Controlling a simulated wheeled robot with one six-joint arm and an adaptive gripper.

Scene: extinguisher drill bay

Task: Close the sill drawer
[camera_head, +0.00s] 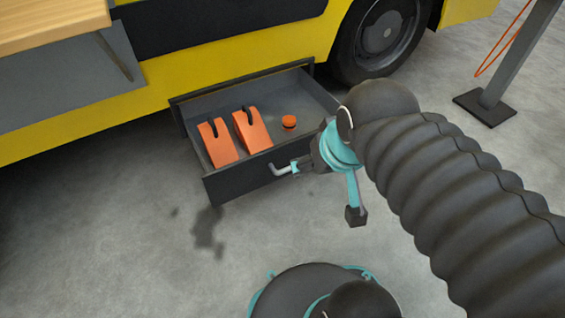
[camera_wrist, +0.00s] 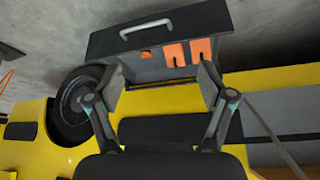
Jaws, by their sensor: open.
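The sill drawer (camera_head: 232,186) is dark grey and stands pulled out from the yellow vehicle's lower side. Its silver bar handle (camera_head: 280,171) is on the front panel; in the wrist view the handle (camera_wrist: 147,27) shows near the top, beyond my fingertips. My gripper (camera_head: 326,190) is open, in front of the drawer's right part. One finger overlaps the handle's right end in the head view; I cannot tell whether they touch. In the wrist view my gripper (camera_wrist: 160,86) has its fingers spread with nothing between them, and the drawer front (camera_wrist: 200,30) lies ahead.
Two orange wedges (camera_head: 217,142) and a small orange round piece (camera_head: 289,122) lie in the drawer. A black wheel (camera_head: 381,36) is right of it. A wooden top (camera_head: 50,22) juts out at upper left. Floor before the drawer is clear.

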